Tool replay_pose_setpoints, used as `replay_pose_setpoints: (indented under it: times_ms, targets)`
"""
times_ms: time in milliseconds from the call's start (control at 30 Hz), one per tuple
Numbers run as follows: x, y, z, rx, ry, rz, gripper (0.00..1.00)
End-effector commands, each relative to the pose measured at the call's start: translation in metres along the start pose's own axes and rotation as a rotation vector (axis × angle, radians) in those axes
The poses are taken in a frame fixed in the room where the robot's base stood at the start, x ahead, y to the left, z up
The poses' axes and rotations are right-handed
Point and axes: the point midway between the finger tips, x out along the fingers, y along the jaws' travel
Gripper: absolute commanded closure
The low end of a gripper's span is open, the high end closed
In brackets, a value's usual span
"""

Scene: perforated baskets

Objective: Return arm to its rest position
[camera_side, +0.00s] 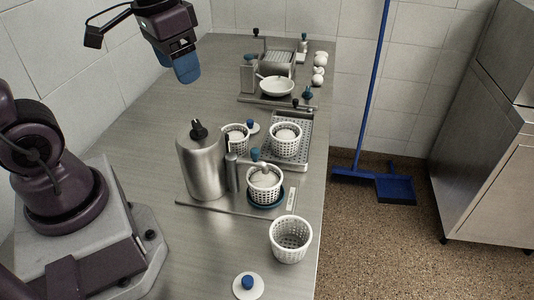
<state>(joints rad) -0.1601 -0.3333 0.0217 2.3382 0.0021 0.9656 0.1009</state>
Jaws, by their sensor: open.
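My gripper (187,70) hangs at the upper left of the side view, its blue fingertips pointing down. It is open, with nothing visible in it, and well above the steel table (130,120). It is clear of all the baskets. The gap between the fingers is hard to see from this angle.
A steel canister (199,165) stands mid-table beside a white perforated basket (264,188) on a teal-rimmed base. An empty basket (291,240) and a blue-knobbed lid (248,286) are at the front. Two baskets stand behind, one on a perforated tray (305,128). A bowl (276,86) sits farther back.

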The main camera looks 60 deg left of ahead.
Motion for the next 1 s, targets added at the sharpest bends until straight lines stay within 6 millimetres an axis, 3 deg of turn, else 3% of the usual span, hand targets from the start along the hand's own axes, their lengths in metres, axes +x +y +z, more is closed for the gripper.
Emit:
replay_pose_setpoints:
  times_ms: [200,400,1000]
  targets:
    - [-0.029,0.028,0.026,0.013,0.219,0.019,0.32]
    - [-0.043,0.038,0.037,0.062,0.313,0.035,0.32]
    - [-0.046,0.040,0.036,0.073,0.321,0.038,0.32]
